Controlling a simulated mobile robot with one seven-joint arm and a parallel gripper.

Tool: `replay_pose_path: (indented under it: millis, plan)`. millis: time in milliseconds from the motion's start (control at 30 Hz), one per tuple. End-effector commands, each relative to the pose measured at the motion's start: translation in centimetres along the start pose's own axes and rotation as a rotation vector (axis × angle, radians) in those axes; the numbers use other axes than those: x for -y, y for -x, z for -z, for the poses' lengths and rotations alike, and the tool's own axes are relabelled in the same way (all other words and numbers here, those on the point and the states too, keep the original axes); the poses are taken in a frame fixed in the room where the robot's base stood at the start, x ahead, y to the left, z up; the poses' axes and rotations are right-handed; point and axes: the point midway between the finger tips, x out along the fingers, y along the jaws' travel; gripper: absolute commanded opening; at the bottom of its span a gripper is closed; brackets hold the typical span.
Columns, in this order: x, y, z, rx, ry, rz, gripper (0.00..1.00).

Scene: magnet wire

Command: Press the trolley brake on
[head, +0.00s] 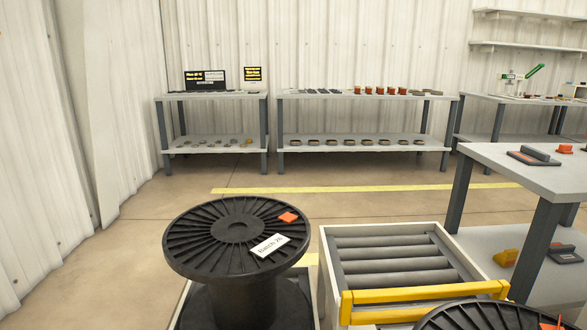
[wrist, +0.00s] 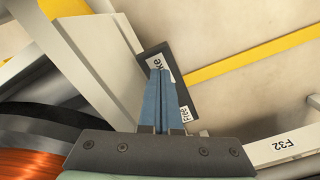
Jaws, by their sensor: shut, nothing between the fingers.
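In the wrist view my gripper (wrist: 160,73) is shut and empty, its two blue fingers together. Just beyond the fingertips is a dark plate (wrist: 184,88) with white labels, partly hidden by the fingers; the readable letters end in "ke" and begin "Fre". It looks like the trolley brake, beside a pale frame post (wrist: 92,70). I cannot tell whether the fingers touch it or which way it is set. The head view shows neither gripper nor brake. It shows a pale roller frame (head: 333,275) with a yellow bar (head: 425,293).
A black spool (head: 190,232) with a white batch label stands left of the rollers; another black spool (head: 470,316) is at the bottom. Copper wire (wrist: 30,155) lies close at lower left in the wrist view. A grey bench (head: 525,172) stands right. Floor behind is clear.

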Motion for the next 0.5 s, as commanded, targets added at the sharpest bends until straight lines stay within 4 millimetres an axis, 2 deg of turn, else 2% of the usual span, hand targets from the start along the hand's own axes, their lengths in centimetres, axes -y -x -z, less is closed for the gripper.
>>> replay_pose_path:
  millis: [267,500]
  plan:
    - [0.0,-0.1,0.0,0.000,0.000,0.000,0.00]
    - [0.0,-1.2,0.0,0.000,0.000,0.000,0.00]
